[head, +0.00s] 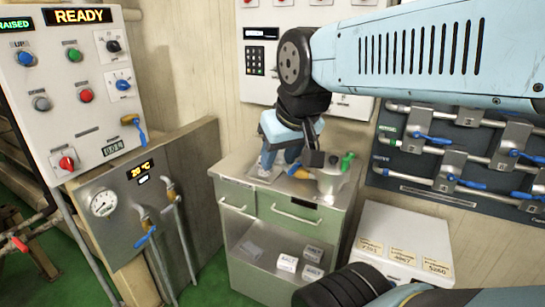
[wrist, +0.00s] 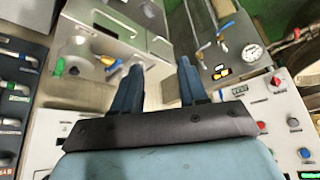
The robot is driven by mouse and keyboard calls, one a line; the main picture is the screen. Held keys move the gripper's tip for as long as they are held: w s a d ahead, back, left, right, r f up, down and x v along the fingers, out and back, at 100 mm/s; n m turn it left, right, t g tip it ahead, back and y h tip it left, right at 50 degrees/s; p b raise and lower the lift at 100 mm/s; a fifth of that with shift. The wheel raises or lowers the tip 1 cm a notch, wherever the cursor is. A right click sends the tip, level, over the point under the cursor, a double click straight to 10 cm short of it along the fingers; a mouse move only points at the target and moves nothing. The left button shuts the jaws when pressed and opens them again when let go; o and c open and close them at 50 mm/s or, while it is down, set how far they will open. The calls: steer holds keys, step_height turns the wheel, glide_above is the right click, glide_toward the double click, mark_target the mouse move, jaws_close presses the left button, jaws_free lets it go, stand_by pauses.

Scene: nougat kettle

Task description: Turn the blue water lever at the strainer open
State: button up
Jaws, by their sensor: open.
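My gripper (head: 280,158) is open and empty, fingers pointing down above the left part of the green cabinet's top; its two blue fingers also show in the wrist view (wrist: 157,80). A grey metal fitting (head: 330,181), perhaps the strainer, stands on that top, right of my gripper. It has a green handle (head: 347,161) and a small blue lever (head: 308,185) with a yellow part beside it. My gripper and wrist partly hide this area. In the wrist view the fitting (wrist: 80,52) and green handle (wrist: 58,67) are left of the fingers. I cannot tell the lever's position.
Other blue levers sit on the pipe panel (head: 405,178) at right and the gauge panel (head: 128,215) at left. The READY control box (head: 80,110) is upper left. A white box (head: 400,240) stands right of the green cabinet (head: 262,207). Green floor is clear in front.

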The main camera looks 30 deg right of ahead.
steer(key=shift+w+d, duration=0.1)
steer(key=shift+w, duration=0.2)
steer(key=shift+o, duration=0.2)
steer(key=o, duration=0.3)
steer(key=shift+w+d+r, duration=0.2)
steer(key=shift+w, duration=0.15)
steer(key=o, duration=0.3)
steer(key=shift+n+g+h, duration=0.3)
steer(key=shift+n+g, duration=0.3)
steer(key=w, duration=0.1)
steer(key=w+d, duration=0.1)
steer(key=w, duration=0.1)
steer(key=w+r, duration=0.1)
steer(key=shift+w+d, duration=0.2)
steer(key=shift+w, duration=0.2)
steer(key=n+g, duration=0.4)
steer(key=n, duration=0.2)
glide_above(297, 166)
steer(key=a, duration=0.2)
step_height(297, 166, down, 8)
step_height(297, 166, down, 14)
steer(key=shift+r, duration=0.15)
